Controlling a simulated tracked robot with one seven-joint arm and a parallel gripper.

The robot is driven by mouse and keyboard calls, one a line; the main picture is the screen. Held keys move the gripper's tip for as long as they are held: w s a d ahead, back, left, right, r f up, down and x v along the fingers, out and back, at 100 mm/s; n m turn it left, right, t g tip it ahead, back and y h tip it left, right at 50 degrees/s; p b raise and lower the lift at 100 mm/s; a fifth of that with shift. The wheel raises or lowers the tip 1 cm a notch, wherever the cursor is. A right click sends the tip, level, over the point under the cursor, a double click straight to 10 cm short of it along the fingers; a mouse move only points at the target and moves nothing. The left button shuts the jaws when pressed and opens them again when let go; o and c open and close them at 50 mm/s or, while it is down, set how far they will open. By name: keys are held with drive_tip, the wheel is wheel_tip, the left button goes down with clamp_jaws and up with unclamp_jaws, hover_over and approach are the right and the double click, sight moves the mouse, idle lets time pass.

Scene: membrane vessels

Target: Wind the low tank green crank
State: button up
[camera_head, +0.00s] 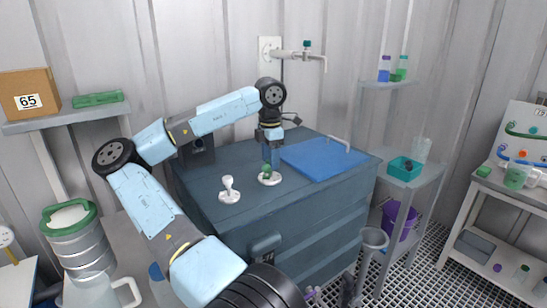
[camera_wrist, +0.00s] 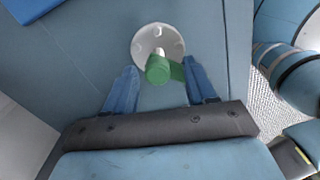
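The green crank (camera_head: 267,170) stands on a white round base on top of the dark blue low tank (camera_head: 220,206). In the wrist view the crank's green knob and short arm (camera_wrist: 160,70) sit over the white base (camera_wrist: 148,40). My gripper (camera_head: 268,158) is above the crank, pointing down. In the wrist view its two blue fingers (camera_wrist: 163,85) are open, one on each side of the green part. The right finger is close to the end of the green arm; I cannot tell whether it touches.
A white crank (camera_head: 229,189) stands left of the green one on the tank. A blue lid with a handle (camera_head: 322,158) lies to the right. A wall tap (camera_head: 300,54) is behind. A shelf with a teal bin (camera_head: 404,168) stands right of the tank.

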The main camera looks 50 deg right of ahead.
drive_tip(key=shift+r, duration=3.7)
